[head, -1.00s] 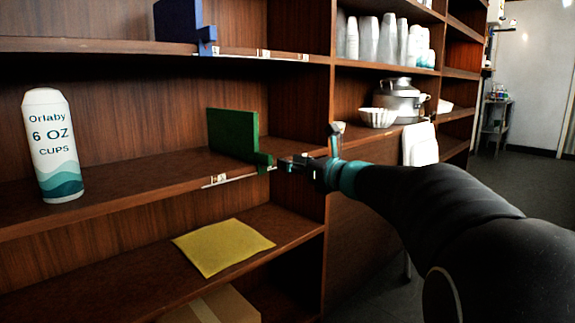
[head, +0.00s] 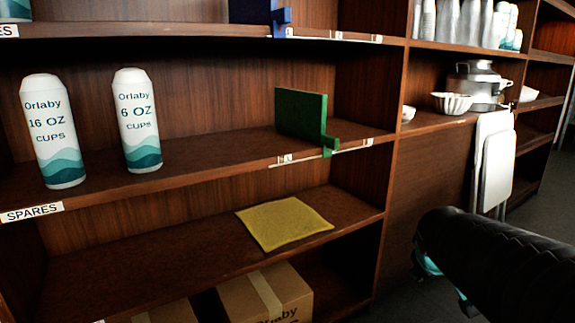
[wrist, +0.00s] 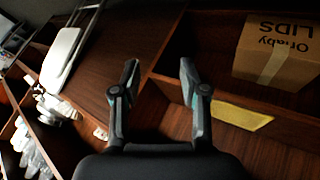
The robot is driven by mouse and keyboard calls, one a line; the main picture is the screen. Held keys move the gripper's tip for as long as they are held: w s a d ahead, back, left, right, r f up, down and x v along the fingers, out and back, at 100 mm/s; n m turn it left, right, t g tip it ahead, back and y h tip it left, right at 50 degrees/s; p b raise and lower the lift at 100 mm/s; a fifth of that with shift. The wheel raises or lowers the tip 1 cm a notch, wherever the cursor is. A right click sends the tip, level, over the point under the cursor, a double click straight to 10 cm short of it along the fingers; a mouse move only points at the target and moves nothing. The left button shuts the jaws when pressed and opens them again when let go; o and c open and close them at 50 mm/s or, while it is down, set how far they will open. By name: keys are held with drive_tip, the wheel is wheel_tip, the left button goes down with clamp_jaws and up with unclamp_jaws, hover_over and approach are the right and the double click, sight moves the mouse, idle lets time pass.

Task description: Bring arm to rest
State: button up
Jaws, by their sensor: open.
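My gripper (wrist: 158,85) shows in the wrist view with its two fingers apart and nothing between them. It hangs in front of the shelf unit's brown side panel. In the head view only part of my dark arm shows at the lower right, and the gripper's fingers are hidden there. A green block-like panel with a small front tab (head: 302,113) stands on the middle shelf (head: 200,178), clear of my arm.
White cup sleeves, 16 OZ (head: 54,130) and 6 OZ (head: 137,120), stand on the middle shelf. A yellow cloth (head: 284,223) lies below, above a cardboard box (head: 268,300). Folded white panels (head: 495,160) lean by the shelves near my arm. Floor shows at the right.

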drive_tip(key=s+a+m+y+p, duration=0.1)
drive_tip(key=s+a+y, duration=0.1)
drive_tip(key=s+a, duration=0.4)
drive_tip(key=s+a+m+g+y+p, duration=0.1)
drive_tip(key=s+a+m+p, duration=0.1)
drive_tip(key=s+a, duration=0.5)
drive_tip(key=s+r, duration=0.1)
drive_tip(key=s, duration=0.3)
drive_tip(key=shift+s+y+p, duration=0.25)
drive_tip(key=shift+y+p, duration=0.05)
drive_tip(key=shift+y, duration=0.1)
